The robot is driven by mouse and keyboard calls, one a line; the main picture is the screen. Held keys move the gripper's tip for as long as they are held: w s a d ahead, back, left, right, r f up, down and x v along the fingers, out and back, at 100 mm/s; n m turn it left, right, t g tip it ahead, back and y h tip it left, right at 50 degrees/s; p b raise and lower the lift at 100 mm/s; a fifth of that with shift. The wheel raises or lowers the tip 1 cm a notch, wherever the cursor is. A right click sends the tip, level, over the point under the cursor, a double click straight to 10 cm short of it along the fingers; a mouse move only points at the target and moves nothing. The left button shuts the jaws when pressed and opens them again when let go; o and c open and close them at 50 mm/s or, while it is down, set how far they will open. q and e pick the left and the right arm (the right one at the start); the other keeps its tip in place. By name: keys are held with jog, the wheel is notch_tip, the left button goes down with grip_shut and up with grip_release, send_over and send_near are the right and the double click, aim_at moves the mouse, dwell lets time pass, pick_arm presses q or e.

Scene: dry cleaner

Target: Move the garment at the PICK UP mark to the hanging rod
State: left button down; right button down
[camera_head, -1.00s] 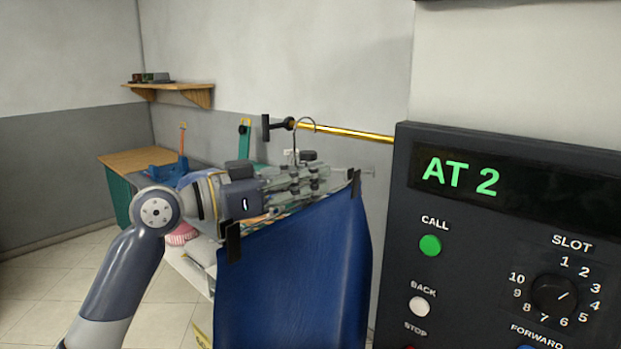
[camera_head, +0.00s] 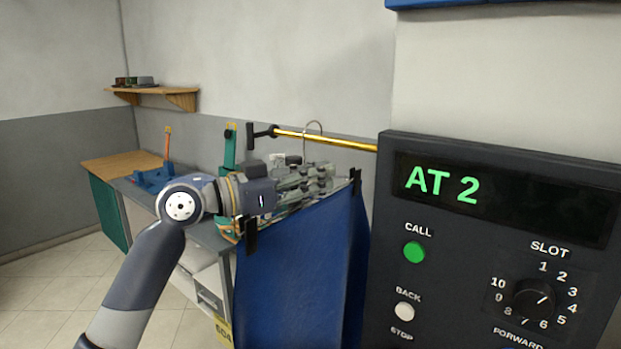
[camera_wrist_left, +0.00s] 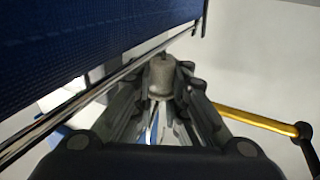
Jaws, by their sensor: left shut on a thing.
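The garment (camera_head: 300,280) is a blue cloth piece hanging from a clip hanger with black clips (camera_head: 251,236). My left gripper (camera_head: 318,178) is shut on the hanger near its stem. In the left wrist view the gripper (camera_wrist_left: 160,95) closes around a grey cylindrical part of the hanger (camera_wrist_left: 161,76), with the blue garment (camera_wrist_left: 80,50) above. The hanging rod (camera_head: 345,143) is a brass bar on a black wall bracket. The hanger's hook (camera_head: 314,127) shows at the rod; I cannot tell whether it rests on it. My right gripper is not in view.
A dark control panel (camera_head: 480,160) reading "AT 2" stands close on the right, beside the garment. A counter (camera_head: 125,163) with a blue item stands at the left back. A wooden shelf (camera_head: 155,91) is on the wall. Floor at the lower left is clear.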

aim_at(339, 200)
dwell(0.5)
pick_arm(q)
jog(key=shift+w+r, duration=0.1)
jog(key=shift+w+d, duration=0.3)
jog(key=shift+w, duration=0.05)
dwell(0.3)
jog(key=shift+w+d, duration=0.5)
jog(key=shift+w, duration=0.2)
jog(key=shift+w+d+p, duration=0.2)
jog(key=shift+w+d, duration=0.45)
jog(key=shift+w, duration=0.2)
jog(key=shift+w+d+p, duration=0.15)
jog(key=shift+w+d, duration=0.45)
jog(key=shift+w, duration=0.2)
jog(key=shift+f+b, duration=1.4)
jog(key=shift+f, duration=0.2)
